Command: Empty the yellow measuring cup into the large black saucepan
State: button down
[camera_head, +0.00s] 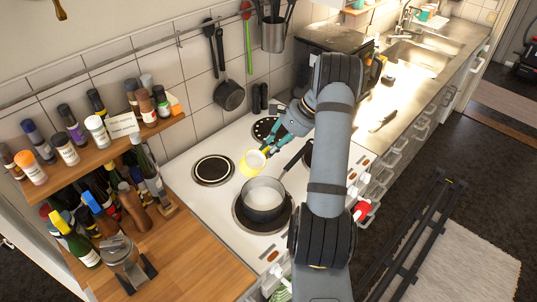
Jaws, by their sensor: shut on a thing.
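The yellow measuring cup (253,161) is above the white cooker top, just behind and slightly left of the saucepan. It looks tilted a little, and its inside looks pale; I cannot tell what it contains. My gripper (273,148) is shut on the cup's handle, coming from the upper right. The cup and the saucepan look apart.
A bare burner (212,170) lies left of the cup. Spice shelves (105,150) with several bottles stand at the left. A small pan (229,95) and utensils hang on the tiled wall. A wooden counter (195,265) is at front left.

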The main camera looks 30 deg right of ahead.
jog(key=shift+r+t+y+b, duration=0.1)
jog(key=shift+t+y+b, duration=0.35)
jog(key=shift+b, duration=1.1)
jog(key=shift+f+n+t+b, duration=0.25)
jog(key=shift+t+b, duration=0.2)
jog(key=shift+b, duration=0.95)
jog(key=t+b, duration=0.1)
jog(key=b, duration=0.2)
jog(key=shift+y, duration=0.35)
jog(key=shift+r, duration=0.2)
jog(key=shift+f+n+t+b, duration=0.25)
jog(key=shift+t+b, duration=0.15)
jog(key=shift+b, duration=0.85)
jog(key=shift+r+b, duration=0.2)
jog(key=shift+b, duration=0.1)
jog(key=shift+s+f+t+y+b, duration=0.1)
jog(key=shift+f+t+y+b, duration=0.35)
jog(key=shift+b, duration=1.75)
jog(key=shift+r+t, duration=0.35)
jog(key=shift+f+n+y+b, duration=0.2)
jog(key=shift+n+y+b, duration=0.15)
jog(key=shift+b, duration=0.85)
